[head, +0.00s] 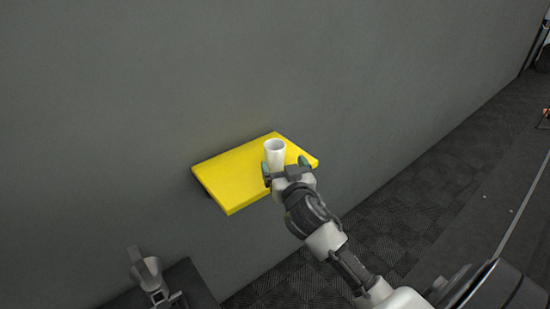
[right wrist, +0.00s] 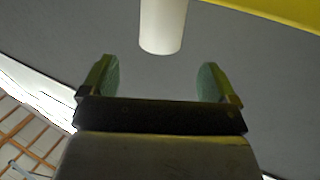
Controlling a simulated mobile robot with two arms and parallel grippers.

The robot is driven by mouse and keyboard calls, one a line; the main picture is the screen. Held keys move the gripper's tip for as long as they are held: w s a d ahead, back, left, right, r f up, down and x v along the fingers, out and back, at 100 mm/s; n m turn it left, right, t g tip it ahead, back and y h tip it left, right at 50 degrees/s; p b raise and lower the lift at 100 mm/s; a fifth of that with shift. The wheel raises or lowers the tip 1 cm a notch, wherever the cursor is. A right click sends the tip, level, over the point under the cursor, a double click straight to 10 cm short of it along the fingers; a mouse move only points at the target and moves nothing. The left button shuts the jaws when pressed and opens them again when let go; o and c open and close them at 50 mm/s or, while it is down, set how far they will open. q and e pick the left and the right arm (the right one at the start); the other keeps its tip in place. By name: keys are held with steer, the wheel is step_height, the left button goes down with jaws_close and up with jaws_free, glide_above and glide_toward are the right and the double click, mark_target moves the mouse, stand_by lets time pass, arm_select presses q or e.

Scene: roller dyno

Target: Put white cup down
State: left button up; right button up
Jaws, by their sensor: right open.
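The white cup (head: 275,153) is upright over the yellow shelf (head: 235,178) in the head view, with its open rim facing up. My right gripper (head: 286,167) is at the cup's near side, with its green-padded fingers apart. It hides the cup's lower part, so contact with the shelf cannot be made out. In the right wrist view, the cup (right wrist: 163,25) appears ahead of my open right gripper (right wrist: 158,80), with clear gaps to both fingers. The shelf's yellow edge (right wrist: 285,10) shows at the upper right there.
The shelf is fixed to a plain grey wall (head: 150,90), and its left part is bare. Dark patterned floor (head: 390,225) lies open at the right.

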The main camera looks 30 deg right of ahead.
mark_target(278, 151)
steer(key=x, duration=0.3)
steer(key=shift+w, duration=0.25)
steer(key=x, duration=0.2)
steer(key=p+x, duration=0.1)
steer(key=x, duration=0.1)
steer(key=shift+w+d+r, duration=0.15)
steer(key=shift+w+r, duration=0.05)
steer(key=shift+w, duration=0.15)
steer(key=shift+w+d+f, duration=0.1)
steer(key=shift+w, duration=0.15)
steer(key=shift+c, duration=0.5)
steer(key=c, duration=1)
